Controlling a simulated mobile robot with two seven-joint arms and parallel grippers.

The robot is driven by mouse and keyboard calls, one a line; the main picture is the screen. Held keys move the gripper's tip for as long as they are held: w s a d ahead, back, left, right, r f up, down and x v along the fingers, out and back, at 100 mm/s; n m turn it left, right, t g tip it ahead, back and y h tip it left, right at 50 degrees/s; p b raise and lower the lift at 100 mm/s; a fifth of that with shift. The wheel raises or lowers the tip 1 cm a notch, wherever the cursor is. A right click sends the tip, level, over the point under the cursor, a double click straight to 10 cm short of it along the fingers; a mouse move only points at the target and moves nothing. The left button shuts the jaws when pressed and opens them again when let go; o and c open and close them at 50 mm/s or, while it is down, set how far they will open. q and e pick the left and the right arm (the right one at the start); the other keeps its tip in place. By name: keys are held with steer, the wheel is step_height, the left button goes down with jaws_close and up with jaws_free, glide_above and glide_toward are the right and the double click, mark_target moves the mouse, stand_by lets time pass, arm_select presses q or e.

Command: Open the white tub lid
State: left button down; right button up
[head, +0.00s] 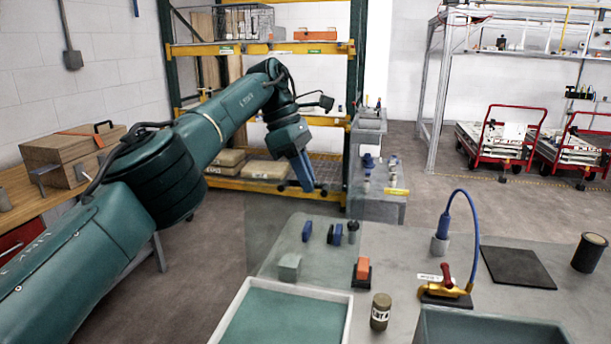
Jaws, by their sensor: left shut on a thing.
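The white tub (232,312) stands at the front of the grey bench, cut off by the bottom of the head view. It has a white rim and a teal inside. A faint see-through panel (268,235), which looks like its lid, stands raised above the tub's back rim. My left gripper (304,184) points down at the panel's top edge, with its blue fingers close together by a small dark part. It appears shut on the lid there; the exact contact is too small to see. My right gripper is not in view.
On the grey bench (400,240) stand a green-grey block (289,266), an orange-topped block (362,270), a labelled jar (380,311), a brass valve with a blue hose (447,288), a black mat (517,266), a dark cup (589,252) and a grey-green bin (490,328).

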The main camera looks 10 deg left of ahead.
arm_select(q)
steer(key=shift+f, duration=0.5)
steer(key=c, duration=1.6)
jaws_free()
steer(key=shift+w, duration=0.1)
steer(key=shift+o, duration=0.7)
steer(key=shift+r, duration=0.2)
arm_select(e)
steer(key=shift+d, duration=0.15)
arm_select(q)
steer(key=shift+r, duration=0.1)
